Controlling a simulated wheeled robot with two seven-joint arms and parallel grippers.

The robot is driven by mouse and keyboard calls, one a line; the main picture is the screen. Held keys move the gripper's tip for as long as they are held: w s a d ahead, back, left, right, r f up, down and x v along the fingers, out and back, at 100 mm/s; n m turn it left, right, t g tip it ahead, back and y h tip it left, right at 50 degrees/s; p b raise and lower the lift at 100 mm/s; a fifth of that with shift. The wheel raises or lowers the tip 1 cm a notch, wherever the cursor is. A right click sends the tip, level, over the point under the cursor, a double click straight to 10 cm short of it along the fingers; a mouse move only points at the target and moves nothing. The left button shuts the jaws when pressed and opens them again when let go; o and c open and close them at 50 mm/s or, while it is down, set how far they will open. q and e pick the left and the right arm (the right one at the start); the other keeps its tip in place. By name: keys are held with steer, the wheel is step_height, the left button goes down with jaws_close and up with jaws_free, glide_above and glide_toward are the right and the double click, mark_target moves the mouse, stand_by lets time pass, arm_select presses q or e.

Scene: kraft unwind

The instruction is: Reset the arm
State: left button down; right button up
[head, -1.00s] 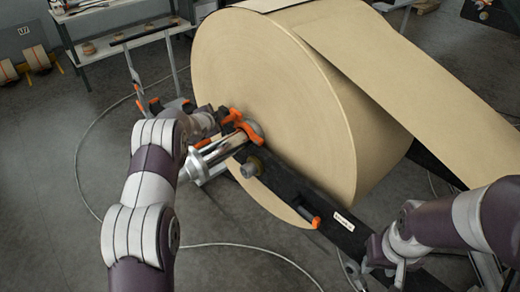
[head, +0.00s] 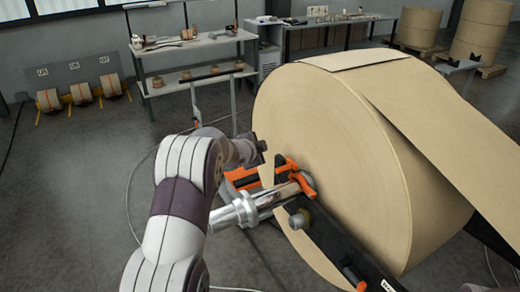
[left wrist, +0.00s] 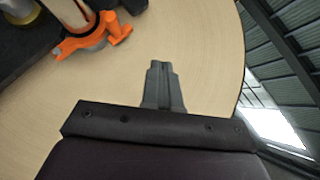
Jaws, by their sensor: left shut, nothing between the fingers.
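My left arm reaches in from the bottom left of the head view. Its dark left gripper (head: 262,147) is in front of the flat end face of the big kraft paper roll (head: 330,160), just above and left of the orange clamp (head: 298,178) on the roll's shaft. In the left wrist view the fingers (left wrist: 160,68) are together and empty against the tan roll face. There the orange clamp (left wrist: 95,36) is apart from them, up and to the left. Whether the fingertips touch the roll cannot be told. My right gripper is not in view.
A bright metal shaft end (head: 240,212) sticks out from the roll toward the lower left. A dark stand beam (head: 335,250) runs below it. Shelves with tools (head: 190,42) stand behind, and small rolls (head: 80,94) at the left.

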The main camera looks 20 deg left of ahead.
arm_select(q)
steer(key=s+f+n+g+y+b, duration=0.2)
steer(key=s+f+n+g, duration=0.65)
steer(key=s, duration=0.85)
steer(key=s+d+f+n+g+h+b, duration=0.1)
steer(key=s+d+f+b, duration=0.1)
steer(key=s+d, duration=0.4)
steer(key=s+d+f+n+g+b, duration=0.1)
steer(key=s+d, duration=0.5)
steer(key=s, duration=0.9)
steer(key=shift+s+d+f+n+h+b, duration=0.15)
steer(key=shift+s+f+n+h+b, duration=0.35)
steer(key=shift+f, duration=0.35)
